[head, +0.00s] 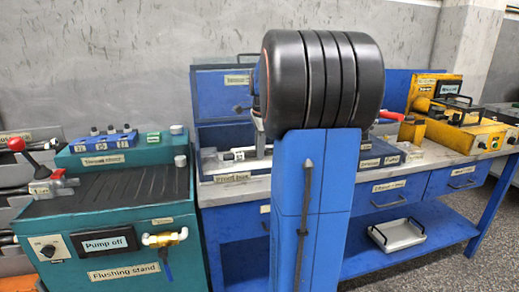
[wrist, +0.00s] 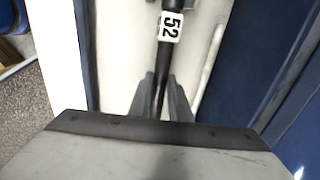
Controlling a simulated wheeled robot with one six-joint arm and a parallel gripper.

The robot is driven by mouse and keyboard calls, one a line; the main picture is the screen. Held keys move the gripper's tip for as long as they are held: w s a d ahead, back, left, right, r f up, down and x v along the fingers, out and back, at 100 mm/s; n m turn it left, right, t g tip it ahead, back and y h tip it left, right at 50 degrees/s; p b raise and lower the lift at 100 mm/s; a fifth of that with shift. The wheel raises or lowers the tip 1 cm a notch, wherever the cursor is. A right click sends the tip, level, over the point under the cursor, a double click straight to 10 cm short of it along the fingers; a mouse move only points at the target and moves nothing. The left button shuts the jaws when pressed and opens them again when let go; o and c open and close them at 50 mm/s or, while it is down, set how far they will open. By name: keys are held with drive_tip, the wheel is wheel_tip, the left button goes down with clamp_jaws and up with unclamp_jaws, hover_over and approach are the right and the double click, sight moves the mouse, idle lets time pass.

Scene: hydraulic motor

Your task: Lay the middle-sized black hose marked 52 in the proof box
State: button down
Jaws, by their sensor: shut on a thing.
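In the wrist view the black hose (wrist: 164,50) runs upward from my gripper (wrist: 160,92), with a white tag (wrist: 171,27) reading 52. The gripper is shut on the hose, one finger on each side. A pale surface lies behind the hose, with dark blue panels to the right; I cannot tell whether the hose touches it. In the head view the proof box (head: 232,178) is a blue open box on the bench, with its label on the front. My arm covers part of it and hides most of the gripper. A small white-tagged dark piece (head: 238,154) shows at the box.
The teal flushing stand (head: 115,235) stands at the left, with a red-knobbed lever (head: 17,145). A yellow machine (head: 460,130) is at the right of the bench. A white tray (head: 398,235) sits on the blue lower shelf. Grey floor is free at the right.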

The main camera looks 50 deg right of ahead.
drive_tip(key=shift+f, duration=0.35)
drive_tip(key=c, duration=1.6)
unclamp_jaws()
drive_tip(key=shift+f, duration=0.1)
drive_tip(key=shift+o, duration=0.2)
wheel_tip(320, 180, up, 17)
drive_tip(key=s+a, duration=0.1)
drive_tip(key=s, duration=0.2)
drive_tip(key=shift+a, duration=0.4)
drive_tip(key=shift+a, duration=0.1)
drive_tip(key=s+a+f+n+t, duration=0.1)
drive_tip(key=s+a+f+n, duration=0.2)
drive_tip(key=a, duration=0.4)
drive_tip(key=s+a+f+n, duration=0.1)
drive_tip(key=a+f+n, duration=0.35)
drive_tip(key=a, duration=0.35)
drive_tip(key=s+a+f+n+t, duration=0.1)
drive_tip(key=s+a+f+n, duration=0.15)
drive_tip(key=a+n, duration=0.35)
drive_tip(key=s+a+f+n+t+y, duration=0.1)
drive_tip(key=s+a+f+n, duration=1)
drive_tip(key=f, duration=0.4)
drive_tip(key=shift+s+a+f, duration=0.25)
drive_tip(key=shift+a+f, duration=0.15)
drive_tip(key=shift+a, duration=0.45)
